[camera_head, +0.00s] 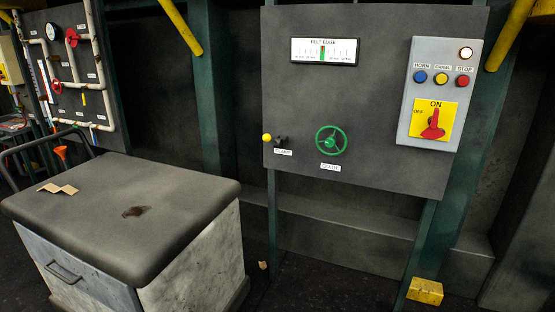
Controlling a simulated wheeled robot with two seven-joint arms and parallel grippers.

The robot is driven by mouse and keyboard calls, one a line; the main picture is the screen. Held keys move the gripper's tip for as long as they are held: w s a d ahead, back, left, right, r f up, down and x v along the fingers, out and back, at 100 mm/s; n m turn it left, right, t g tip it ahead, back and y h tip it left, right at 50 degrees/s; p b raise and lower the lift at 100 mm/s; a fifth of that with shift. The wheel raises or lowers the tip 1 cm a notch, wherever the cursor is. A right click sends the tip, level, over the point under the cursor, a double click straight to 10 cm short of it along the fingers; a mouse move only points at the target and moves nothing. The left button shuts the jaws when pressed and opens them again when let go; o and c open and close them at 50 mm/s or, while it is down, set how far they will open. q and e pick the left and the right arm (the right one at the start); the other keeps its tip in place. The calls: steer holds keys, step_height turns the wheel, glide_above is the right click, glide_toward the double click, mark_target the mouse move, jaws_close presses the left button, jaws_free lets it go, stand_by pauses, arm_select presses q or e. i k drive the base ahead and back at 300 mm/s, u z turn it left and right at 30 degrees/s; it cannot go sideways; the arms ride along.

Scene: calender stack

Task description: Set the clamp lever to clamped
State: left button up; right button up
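The clamp lever is at the lower left of the dark grey panel (300,100). It has a yellow ball knob (267,138) pointing left and a short dark pivot (281,141). A white label reading CLAMP (283,152) sits just below it. The lever arm looks roughly level, but no marking of its positions can be read. Neither of my grippers shows in the head view, and nothing touches the lever.
A green handwheel (331,140) is right of the lever. A grey control box (438,95) has buttons and a red rotary switch (433,125) at ON. A dark-topped cart (100,190) stands at the lower left.

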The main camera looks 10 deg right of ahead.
mark_target(266, 138)
steer(key=z, duration=0.65)
steer(key=i, duration=1.5)
steer(key=u, duration=0.3)
